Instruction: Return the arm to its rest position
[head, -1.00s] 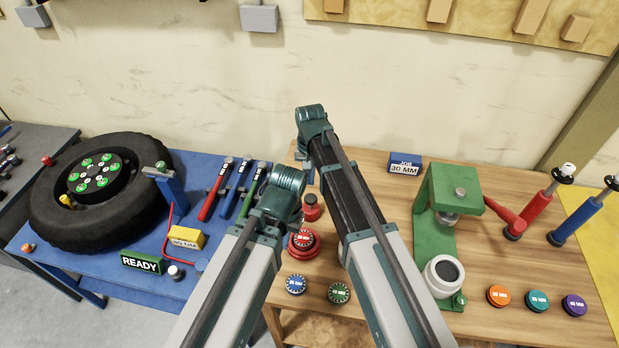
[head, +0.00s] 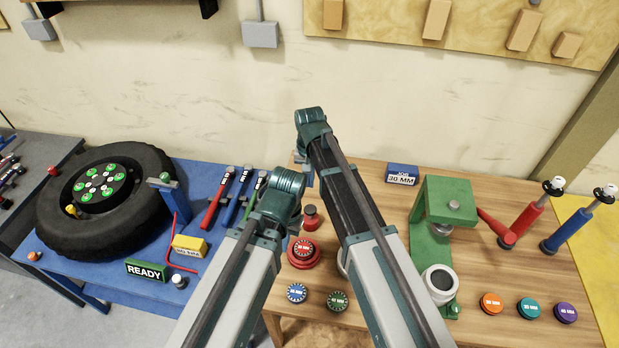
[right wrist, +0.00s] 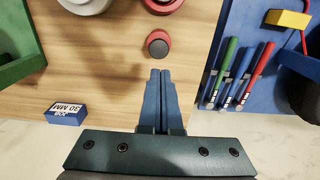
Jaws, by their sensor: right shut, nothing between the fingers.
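My right arm (head: 345,195) rises from the bottom right of the head view and bends at its top, over the wooden bench. In the right wrist view, my right gripper (right wrist: 160,73) has its two blue fingers together with nothing between them. The fingertips point toward a small red cylinder with a dark top (right wrist: 158,44), with a visible gap. That cylinder also stands on the bench in the head view (head: 311,217). My left arm (head: 235,265) is folded up beside the right one. The left gripper does not show.
A green press (head: 432,230) stands on the wooden bench (head: 380,185) at the right, with a blue 30 MM block (head: 402,174) behind it. Coloured discs lie along the front. At the left, the blue bench holds a tyre (head: 60,235), tools (head: 217,197) and a READY sign (head: 146,270).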

